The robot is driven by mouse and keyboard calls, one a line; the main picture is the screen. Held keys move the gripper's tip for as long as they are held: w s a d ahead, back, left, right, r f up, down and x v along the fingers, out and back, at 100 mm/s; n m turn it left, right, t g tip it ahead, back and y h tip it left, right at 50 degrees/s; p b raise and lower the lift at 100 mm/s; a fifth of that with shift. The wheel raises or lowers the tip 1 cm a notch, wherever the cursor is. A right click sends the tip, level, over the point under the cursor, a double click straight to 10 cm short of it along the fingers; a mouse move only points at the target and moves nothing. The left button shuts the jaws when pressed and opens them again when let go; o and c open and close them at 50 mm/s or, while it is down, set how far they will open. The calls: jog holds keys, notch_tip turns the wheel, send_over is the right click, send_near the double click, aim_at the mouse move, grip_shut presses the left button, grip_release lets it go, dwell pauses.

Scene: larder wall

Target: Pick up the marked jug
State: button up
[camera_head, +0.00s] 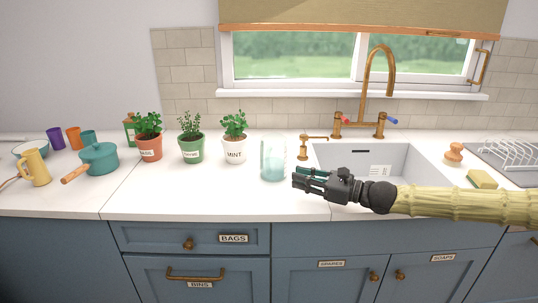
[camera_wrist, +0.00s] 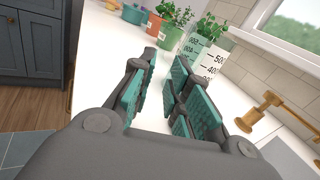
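A clear glass jug (camera_head: 272,160) with a bluish tint stands upright on the white worktop, left of the sink. In the wrist view the jug (camera_wrist: 213,60) shows black printed volume marks, and lies ahead and to the right of the fingers. My gripper (camera_head: 299,180) is just right of the jug in the head view, low over the worktop's front part. In the wrist view my gripper (camera_wrist: 162,80) has its teal-padded fingers apart, with nothing between them. The right fingers partly overlap the view near the jug. I cannot tell the exact gap to it.
Potted herbs, basil (camera_head: 150,146), thyme (camera_head: 193,148) and mint (camera_head: 234,150), stand left of and behind the jug. A teal pot (camera_head: 100,160) and a yellow jug (camera_head: 35,168) are at far left. A sink (camera_head: 375,162) and brass soap dispenser (camera_head: 304,147) are to the right.

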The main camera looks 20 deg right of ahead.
aim_at(268, 167)
jog(key=shift+w+a, duration=0.1)
jog(key=shift+w, duration=0.35)
jog(key=shift+w+a, duration=0.25)
jog(key=x, duration=0.4)
jog(key=shift+b, duration=0.4)
jog(key=shift+w+a+r, duration=0.15)
jog(key=shift+w+a, duration=0.2)
jog(key=shift+a, duration=0.2)
jog(key=shift+x, duration=2.3)
jog(key=shift+r, duration=0.1)
jog(key=shift+c, duration=0.4)
grip_shut()
